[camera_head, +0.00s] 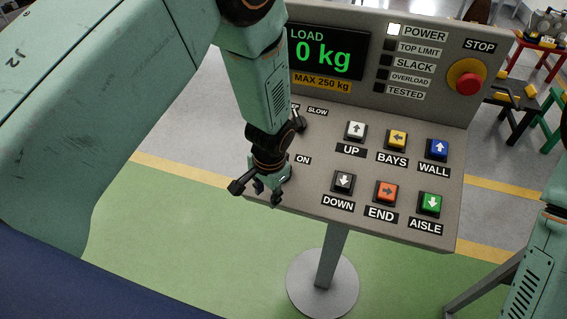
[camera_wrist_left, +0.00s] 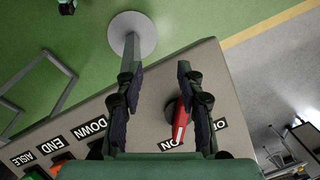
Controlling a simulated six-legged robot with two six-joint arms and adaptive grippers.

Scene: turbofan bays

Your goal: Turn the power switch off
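The power switch shows in the left wrist view as a red lever (camera_wrist_left: 181,122) with a pale end on a dark round base, beside an ON label (camera_wrist_left: 171,144). A second label (camera_wrist_left: 220,125) is partly hidden by a finger. My left gripper (camera_wrist_left: 160,68) is open, its fingers on either side of the lever; I cannot tell whether either touches it. In the head view the left gripper (camera_head: 257,191) is over the panel's front left corner and hides the switch. The POWER lamp (camera_head: 393,29) is lit white. My right gripper is out of view.
The grey control panel (camera_head: 315,193) stands on a post with a round base (camera_head: 322,285). It bears several arrow buttons, a red stop button (camera_head: 467,82) and a display (camera_head: 325,52) reading 0 kg. A black knob (camera_head: 298,122) by the SLOW label is close to my left wrist.

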